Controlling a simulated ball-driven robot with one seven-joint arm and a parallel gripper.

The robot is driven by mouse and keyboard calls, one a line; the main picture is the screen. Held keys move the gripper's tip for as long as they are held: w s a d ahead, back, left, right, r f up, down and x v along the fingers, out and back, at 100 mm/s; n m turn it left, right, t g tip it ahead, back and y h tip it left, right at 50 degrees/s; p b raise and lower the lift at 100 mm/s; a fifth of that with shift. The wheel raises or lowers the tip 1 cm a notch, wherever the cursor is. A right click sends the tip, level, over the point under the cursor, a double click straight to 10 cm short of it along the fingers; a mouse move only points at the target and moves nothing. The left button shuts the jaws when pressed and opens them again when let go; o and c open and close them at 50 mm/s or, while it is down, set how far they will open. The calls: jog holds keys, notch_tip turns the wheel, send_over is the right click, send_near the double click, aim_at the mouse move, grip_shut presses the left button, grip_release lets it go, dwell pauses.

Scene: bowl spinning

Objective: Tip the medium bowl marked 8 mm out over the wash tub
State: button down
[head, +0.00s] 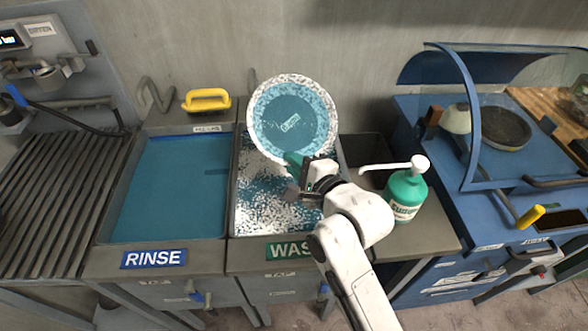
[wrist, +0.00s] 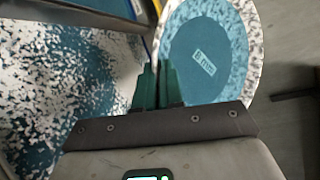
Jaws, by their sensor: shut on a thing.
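The medium bowl (head: 290,122) is held tilted over the wash tub (head: 238,226), its label facing the head view and its wide teal inside showing a speckled white rim. It also shows in the wrist view (wrist: 207,45), where its label appears to read 8 mm but is small. My gripper (head: 296,163) is shut on the bowl's lower rim; the green fingers (wrist: 158,78) pinch the edge in the wrist view. The tub below holds teal water with white speckled foam. The bowl covers the tub's back part.
The rinse tub (head: 172,190) with clear teal water lies to the left. A yellow-handled tool (head: 206,100) sits on the back ledge. A green pump bottle (head: 405,190) stands right of the wash tub. A blue machine with a curved shield (head: 470,130) stands further right.

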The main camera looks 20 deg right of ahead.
jog(key=f+t+b, duration=0.1)
jog(key=t+b, duration=0.1)
jog(key=b, duration=0.3)
jog(key=w+f+t+b, duration=0.1)
jog(key=f+b, duration=0.1)
jog(key=b, duration=0.4)
jog(key=shift+f+n+t+y, duration=0.2)
jog(key=shift+n+t+y, duration=0.2)
jog(key=shift+w+b, duration=0.1)
jog(key=shift+b, duration=0.5)
jog(key=shift+r, duration=0.15)
